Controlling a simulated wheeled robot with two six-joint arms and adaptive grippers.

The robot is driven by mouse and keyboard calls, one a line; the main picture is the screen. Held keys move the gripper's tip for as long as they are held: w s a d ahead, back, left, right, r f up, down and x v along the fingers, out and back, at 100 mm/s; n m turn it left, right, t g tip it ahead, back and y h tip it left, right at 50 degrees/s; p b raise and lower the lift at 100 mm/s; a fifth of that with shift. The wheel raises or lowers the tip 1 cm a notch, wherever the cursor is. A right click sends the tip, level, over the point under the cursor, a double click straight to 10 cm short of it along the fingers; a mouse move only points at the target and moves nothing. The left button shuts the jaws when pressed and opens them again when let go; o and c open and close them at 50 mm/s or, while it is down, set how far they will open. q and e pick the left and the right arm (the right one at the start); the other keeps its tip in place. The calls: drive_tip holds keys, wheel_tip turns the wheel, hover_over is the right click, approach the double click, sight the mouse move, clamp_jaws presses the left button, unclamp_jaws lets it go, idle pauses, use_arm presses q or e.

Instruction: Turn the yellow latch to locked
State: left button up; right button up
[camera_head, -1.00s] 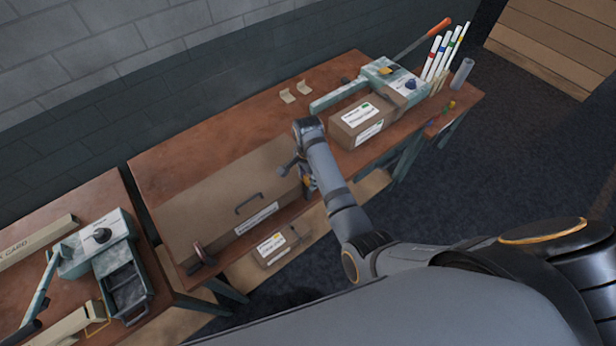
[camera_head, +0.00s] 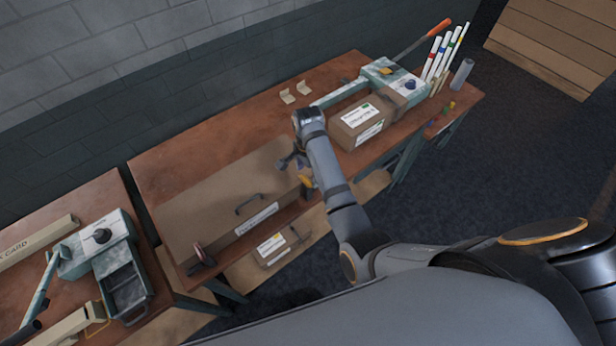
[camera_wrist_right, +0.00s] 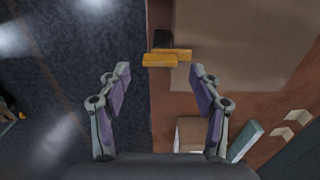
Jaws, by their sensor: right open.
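The yellow latch (camera_wrist_right: 167,58) shows in the right wrist view as two short yellow pieces by a dark block, at the edge of a brown case (camera_wrist_right: 245,45). In the head view the yellow latch (camera_head: 306,181) shows partly at the right end of the brown case (camera_head: 200,212), beside my gripper and arm. My right gripper (camera_wrist_right: 161,72) is open and empty, its fingertips spread on either side of the latch's line and just short of it. In the head view my right gripper (camera_head: 293,161) is over the case's right end, partly hidden by my arm. My left gripper is not in view.
A cardboard box (camera_head: 367,122), a green device (camera_head: 385,72) and several tubes (camera_head: 438,60) stand at the bench's right end. Another green device (camera_head: 100,237) sits on the left bench. A dark handle (camera_head: 249,203) is on the case. Bare bench (camera_head: 200,148) lies behind the case.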

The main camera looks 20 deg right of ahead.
sight(308, 180)
wheel_tip(308, 180, up, 4)
drive_tip(key=shift+r, duration=0.2)
idle(0.3)
